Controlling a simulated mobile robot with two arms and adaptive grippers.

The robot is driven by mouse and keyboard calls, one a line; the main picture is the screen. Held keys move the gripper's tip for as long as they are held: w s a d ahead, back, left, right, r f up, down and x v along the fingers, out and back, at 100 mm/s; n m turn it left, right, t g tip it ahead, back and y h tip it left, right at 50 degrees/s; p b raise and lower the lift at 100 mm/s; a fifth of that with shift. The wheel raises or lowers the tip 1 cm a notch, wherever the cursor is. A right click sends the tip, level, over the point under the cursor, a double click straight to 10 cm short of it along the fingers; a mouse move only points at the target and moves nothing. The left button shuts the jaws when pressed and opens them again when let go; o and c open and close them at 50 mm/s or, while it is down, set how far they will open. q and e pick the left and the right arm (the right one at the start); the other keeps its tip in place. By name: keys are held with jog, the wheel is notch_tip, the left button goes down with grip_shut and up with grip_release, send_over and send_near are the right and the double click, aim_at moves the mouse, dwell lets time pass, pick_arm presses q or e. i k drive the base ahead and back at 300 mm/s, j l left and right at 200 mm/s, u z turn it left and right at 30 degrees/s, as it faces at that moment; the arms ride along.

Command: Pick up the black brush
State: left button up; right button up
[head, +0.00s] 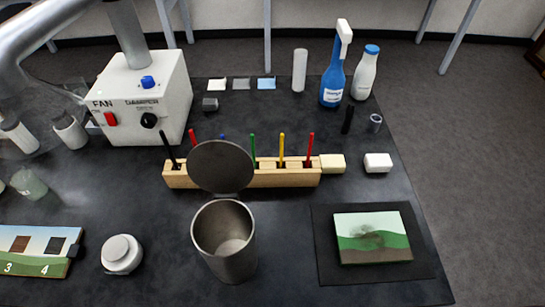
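The black brush (169,148) stands in the left end of a wooden block holder (290,178), tilted slightly left, its lower end hidden in the block. Beside it in the same holder stand a red brush (192,138), a blue one (223,137) mostly hidden, a green one (253,148), a yellow one (281,148) and another red one (310,148). Neither of my grippers shows in the head view.
A metal canister (224,245) with a raised round lid (220,167) stands before the holder, hiding part of it. A white fan box (140,95) stands behind the black brush. A painted panel (373,237) lies on a dark mat at right. Bottles stand at the back right.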

aim_at(171, 154)
jog(key=i+j, duration=0.35)
jog(key=k+l+z, duration=0.15)
jog(key=k, duration=0.3)
jog(key=k+l+z, duration=0.15)
jog(key=k, duration=0.3)
jog(key=k+l+z, duration=0.15)
jog(key=k+l, duration=0.2)
jog(key=k, duration=0.1)
